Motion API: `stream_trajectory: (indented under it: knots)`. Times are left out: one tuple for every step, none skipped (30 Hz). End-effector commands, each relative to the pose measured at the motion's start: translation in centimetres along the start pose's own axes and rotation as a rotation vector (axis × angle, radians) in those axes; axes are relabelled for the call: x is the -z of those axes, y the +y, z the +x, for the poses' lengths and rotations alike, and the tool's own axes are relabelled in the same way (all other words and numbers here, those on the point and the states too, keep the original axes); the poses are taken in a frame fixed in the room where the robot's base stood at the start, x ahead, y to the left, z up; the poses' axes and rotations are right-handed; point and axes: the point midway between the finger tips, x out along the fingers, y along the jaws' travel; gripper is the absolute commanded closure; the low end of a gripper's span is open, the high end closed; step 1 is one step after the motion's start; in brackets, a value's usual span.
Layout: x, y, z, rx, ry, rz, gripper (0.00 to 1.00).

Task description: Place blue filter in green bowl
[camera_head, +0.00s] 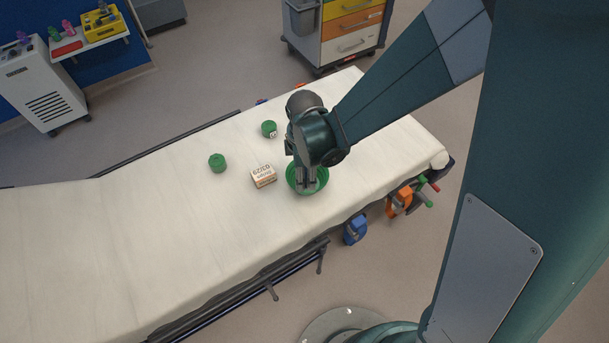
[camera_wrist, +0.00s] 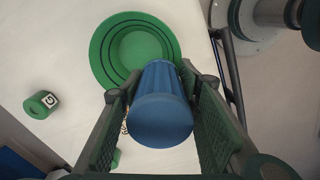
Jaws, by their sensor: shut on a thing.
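The blue filter (camera_wrist: 160,108) is a ribbed blue cylinder between my gripper's two fingers in the wrist view. My gripper (camera_wrist: 160,115) is shut on it. The green bowl (camera_wrist: 108,60) lies beyond the filter in the wrist view, and the filter's far end overlaps its near rim in the picture. In the head view the gripper (camera_head: 306,187) is over the green bowl (camera_head: 293,184) and covers part of it. The filter cannot be made out in the head view. How far it is above the bowl is hard to tell.
On the white stretcher (camera_head: 110,230) are a small box (camera_head: 263,176) left of the bowl, a green cylinder (camera_head: 217,162) and another green cylinder with a white label (camera_head: 269,128). The stretcher's near edge is close to the bowl. The left part of the sheet is clear.

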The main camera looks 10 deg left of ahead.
Motion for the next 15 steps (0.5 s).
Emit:
stream_trajectory:
  knots:
    - [0.0,0.0,0.22,0.0,0.0,0.0,0.81]
    - [0.0,0.01,0.28,0.0,0.0,0.0,0.81]
    - [0.0,0.0,0.37,0.0,0.0,0.0,0.81]
    - [0.0,0.0,0.43,0.0,0.0,0.0,0.81]
    - [0.0,0.01,0.49,0.0,0.0,0.0,0.81]
    - [0.0,0.01,0.58,0.0,0.0,0.0,0.81]
    - [0.0,0.01,0.64,0.0,0.0,0.0,0.81]
    - [0.0,0.01,0.7,0.0,0.0,0.0,0.81]
    - [0.0,0.01,0.79,0.0,0.0,0.0,0.81]
    - [0.0,0.01,0.85,0.0,0.0,0.0,0.81]
    - [0.0,0.0,0.91,0.0,0.0,0.0,0.81]
    - [0.0,0.01,0.97,0.0,0.0,0.0,0.81]
    - [0.0,0.01,0.98,0.0,0.0,0.0,0.81]
    - [0.0,0.0,0.97,0.0,0.0,0.0,0.81]
    - [0.0,0.01,0.94,0.0,0.0,0.0,0.81]
